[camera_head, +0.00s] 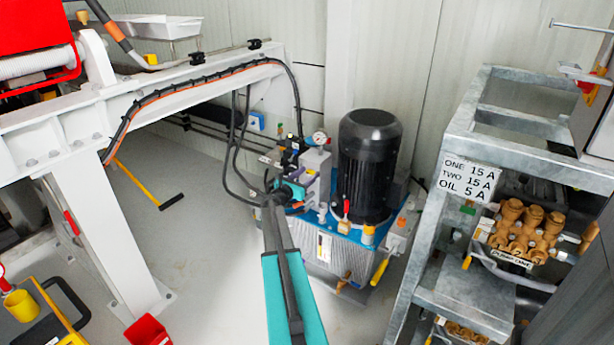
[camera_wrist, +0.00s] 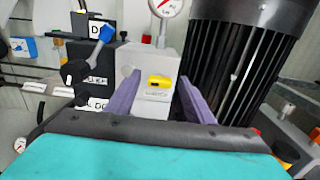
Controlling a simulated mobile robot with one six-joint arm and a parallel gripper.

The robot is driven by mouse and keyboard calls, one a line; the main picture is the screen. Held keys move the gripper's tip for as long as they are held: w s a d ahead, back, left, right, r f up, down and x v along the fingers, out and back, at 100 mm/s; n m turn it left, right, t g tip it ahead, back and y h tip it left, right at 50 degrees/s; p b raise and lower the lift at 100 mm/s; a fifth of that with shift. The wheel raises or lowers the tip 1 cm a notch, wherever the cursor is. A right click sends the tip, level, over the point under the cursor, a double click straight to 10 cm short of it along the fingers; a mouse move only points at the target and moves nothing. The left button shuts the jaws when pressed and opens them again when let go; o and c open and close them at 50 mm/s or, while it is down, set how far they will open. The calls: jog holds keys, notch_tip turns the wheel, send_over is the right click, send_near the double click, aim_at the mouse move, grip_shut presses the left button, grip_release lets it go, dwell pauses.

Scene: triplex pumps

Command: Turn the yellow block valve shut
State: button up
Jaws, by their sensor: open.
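The yellow block valve (camera_wrist: 159,82) is a small yellow handle on the front face of a light grey block (camera_wrist: 153,105) in the wrist view. The handle lies roughly crosswise, with a small label under it. My gripper (camera_wrist: 159,77) is open, its two purple fingers standing left and right of the handle with visible gaps on both sides. Nothing is held. In the head view my gripper (camera_head: 288,172) is at the grey block (camera_head: 317,165) on the blue-topped pump unit. There the yellow handle cannot be made out behind the gripper.
A black finned motor (camera_head: 369,165) stands close to the right of the block. A pressure gauge (camera_wrist: 167,8) is above it. A blue-handled lever (camera_wrist: 105,33) stands on a dark block at left. A galvanized rack (camera_head: 448,215) is farther right. Open floor lies left of the unit.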

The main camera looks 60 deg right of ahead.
jog(key=shift+d, duration=0.1)
jog(key=c, duration=1)
jog(key=shift+c, duration=0.2)
